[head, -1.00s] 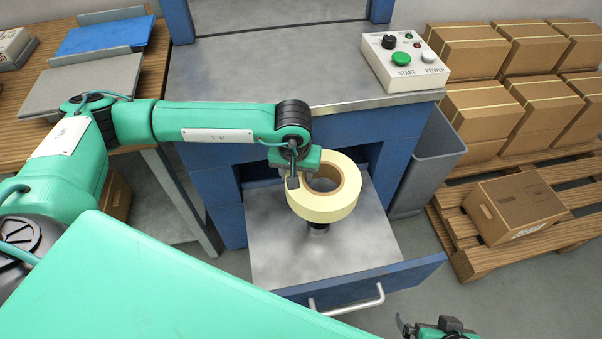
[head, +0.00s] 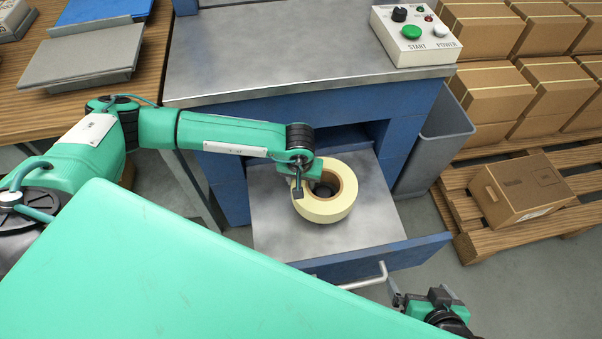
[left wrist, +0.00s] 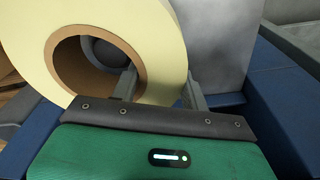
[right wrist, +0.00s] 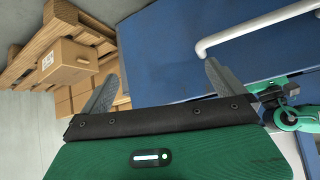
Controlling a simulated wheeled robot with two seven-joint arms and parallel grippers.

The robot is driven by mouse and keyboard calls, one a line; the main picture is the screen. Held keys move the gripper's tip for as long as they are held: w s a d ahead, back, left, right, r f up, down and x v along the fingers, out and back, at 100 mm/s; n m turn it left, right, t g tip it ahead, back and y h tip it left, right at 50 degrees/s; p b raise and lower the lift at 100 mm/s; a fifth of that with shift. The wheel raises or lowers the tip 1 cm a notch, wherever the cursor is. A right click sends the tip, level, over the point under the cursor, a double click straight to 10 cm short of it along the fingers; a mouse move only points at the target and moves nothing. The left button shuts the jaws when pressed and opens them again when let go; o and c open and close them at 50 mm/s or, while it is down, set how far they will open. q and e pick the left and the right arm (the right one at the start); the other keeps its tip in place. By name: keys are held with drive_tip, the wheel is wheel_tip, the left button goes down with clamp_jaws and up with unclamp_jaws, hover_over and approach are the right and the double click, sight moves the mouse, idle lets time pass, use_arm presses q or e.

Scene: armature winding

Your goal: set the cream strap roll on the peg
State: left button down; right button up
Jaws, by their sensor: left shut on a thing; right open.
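The cream strap roll (head: 325,208) with its brown core lies flat, low over the open drawer tray (head: 375,225) of the blue machine. My left gripper (head: 297,188) is shut on the roll's wall, one finger inside the core and one outside. The left wrist view also shows the roll (left wrist: 165,50) between the fingers (left wrist: 160,85). A dark round peg (head: 322,190) shows through the core; the roll appears around it, but whether it rests on the tray I cannot tell. My right gripper (right wrist: 160,85) is open and empty near the drawer handle (right wrist: 255,28).
The drawer handle (head: 365,278) sticks out in front. A control box (head: 415,35) stands on the machine top. A grey bin (head: 435,145) is right of the machine. Cartons (head: 525,190) lie on a pallet at the right. A wooden table (head: 100,105) is at the left.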

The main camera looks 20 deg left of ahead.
use_arm(q)
drive_tip(key=shift+f, duration=0.15)
use_arm(e)
drive_tip(key=shift+a, duration=0.1)
use_arm(q)
drive_tip(key=shift+f, duration=0.1)
use_arm(e)
drive_tip(key=shift+w, duration=0.1)
use_arm(q)
drive_tip(key=shift+f, duration=0.15)
drive_tip(key=shift+f+b, duration=0.3)
drive_tip(key=shift+b, duration=0.15)
use_arm(e)
drive_tip(key=shift+w+a+f+t+y, duration=0.1)
drive_tip(key=shift+w+a+t+y, duration=0.15)
drive_tip(key=shift+a+t, duration=0.15)
drive_tip(key=shift+w+a+t+y, duration=0.1)
drive_tip(key=shift+a+t+y, duration=0.2)
drive_tip(key=shift+a, duration=0.2)
drive_tip(key=shift+w+a, duration=0.1)
drive_tip(key=shift+a, duration=0.1)
use_arm(q)
drive_tip(key=c, duration=1.2)
unclamp_jaws()
drive_tip(key=shift+f, duration=0.15)
drive_tip(key=o, duration=0.5)
drive_tip(key=shift+d, duration=0.1)
